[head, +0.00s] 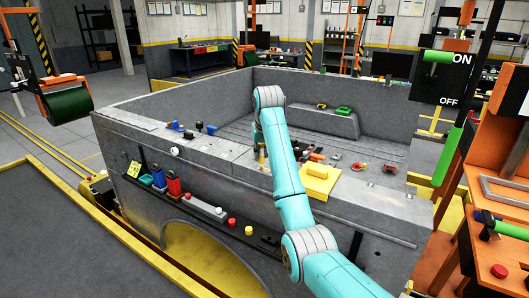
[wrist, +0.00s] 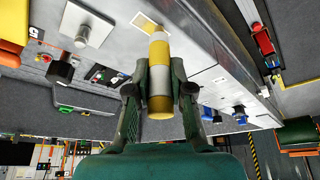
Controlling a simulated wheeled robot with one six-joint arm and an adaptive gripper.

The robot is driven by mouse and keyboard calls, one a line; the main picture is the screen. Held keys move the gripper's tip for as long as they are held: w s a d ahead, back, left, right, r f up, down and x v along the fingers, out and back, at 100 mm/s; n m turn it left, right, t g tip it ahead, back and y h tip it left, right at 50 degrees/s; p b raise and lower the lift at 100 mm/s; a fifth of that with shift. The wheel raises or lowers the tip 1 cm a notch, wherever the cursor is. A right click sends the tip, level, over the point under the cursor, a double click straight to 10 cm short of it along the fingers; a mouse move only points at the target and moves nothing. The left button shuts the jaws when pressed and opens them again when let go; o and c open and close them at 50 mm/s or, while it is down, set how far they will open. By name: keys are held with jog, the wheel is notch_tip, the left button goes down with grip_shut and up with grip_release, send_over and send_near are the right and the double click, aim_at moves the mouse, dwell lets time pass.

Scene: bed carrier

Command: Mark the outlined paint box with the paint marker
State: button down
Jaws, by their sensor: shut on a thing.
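My gripper (wrist: 159,92) is shut on the paint marker (wrist: 159,52), a cylinder with yellow ends and a grey band. The outlined paint box (wrist: 140,20), a pale square with a yellow outline, lies on the grey bed-side surface at the top of the wrist view. The marker's far end overlaps the box's lower edge in that view; I cannot tell whether they touch. In the head view my arm reaches over the near wall of the truck bed (head: 120,133). A bit of the yellow marker (head: 262,153) shows left of the arm; the paint box is not discernible there.
A yellow block (head: 318,180) sits on the bed's near rim, right of my arm. Blue clamps (head: 185,132) stand on the rim at left. A tool ledge (head: 205,208) runs along the near side. Red and green parts lie inside the bed. An orange workstation (head: 450,215) stands at right.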

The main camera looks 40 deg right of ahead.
dwell(0.4)
jog(key=shift+s+d, duration=0.25)
jog(key=shift+d, duration=0.2)
jog(key=shift+s+d, duration=0.2)
jog(key=shift+d, duration=0.25)
jog(key=shift+a, duration=0.1)
jog(key=shift+w+a, duration=0.45)
jog(key=shift+a, duration=0.4)
jog(key=shift+r, duration=0.6)
